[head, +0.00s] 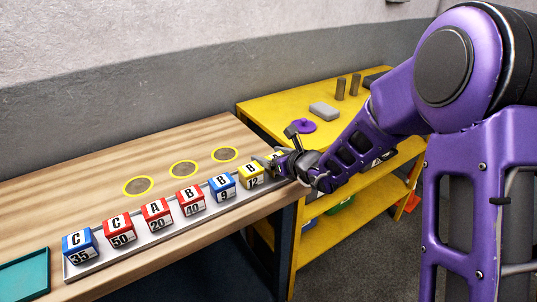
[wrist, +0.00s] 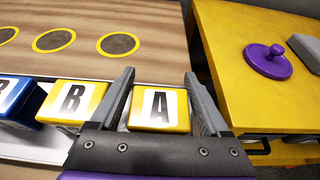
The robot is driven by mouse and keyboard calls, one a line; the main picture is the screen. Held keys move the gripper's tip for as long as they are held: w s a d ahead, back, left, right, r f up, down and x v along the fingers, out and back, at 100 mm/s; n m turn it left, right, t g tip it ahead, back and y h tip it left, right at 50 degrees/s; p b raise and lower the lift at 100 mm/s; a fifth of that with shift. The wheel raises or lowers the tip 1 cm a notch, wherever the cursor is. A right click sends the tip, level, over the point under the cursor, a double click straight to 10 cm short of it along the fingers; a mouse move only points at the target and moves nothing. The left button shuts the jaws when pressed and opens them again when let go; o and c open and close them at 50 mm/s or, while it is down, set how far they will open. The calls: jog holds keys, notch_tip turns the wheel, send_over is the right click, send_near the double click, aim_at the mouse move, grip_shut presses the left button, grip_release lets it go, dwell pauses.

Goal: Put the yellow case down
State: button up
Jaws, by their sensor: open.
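Two yellow cases stand at the right end of the row. One, marked A (wrist: 158,108), sits between the open fingers of my gripper (wrist: 159,75) in the wrist view, with a gap showing on its right side. The other, marked B (wrist: 72,103), stands just left of the left finger; it also shows in the head view (head: 251,176), marked B 12. In the head view my gripper (head: 274,164) is low over the right end of the row and hides most of the A case.
The cases stand in a long pale tray (head: 72,269) on a wooden bench (head: 60,190), with red and blue cases further left. Three yellow-ringed dark discs (head: 138,186) lie behind. A yellow table (head: 262,108) with a purple knobbed disc (head: 304,126) adjoins.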

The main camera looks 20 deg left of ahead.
jog(key=p+v, duration=0.1)
jog(key=v, duration=1)
jog(key=shift+s+d, duration=0.15)
jog(key=shift+s, duration=0.05)
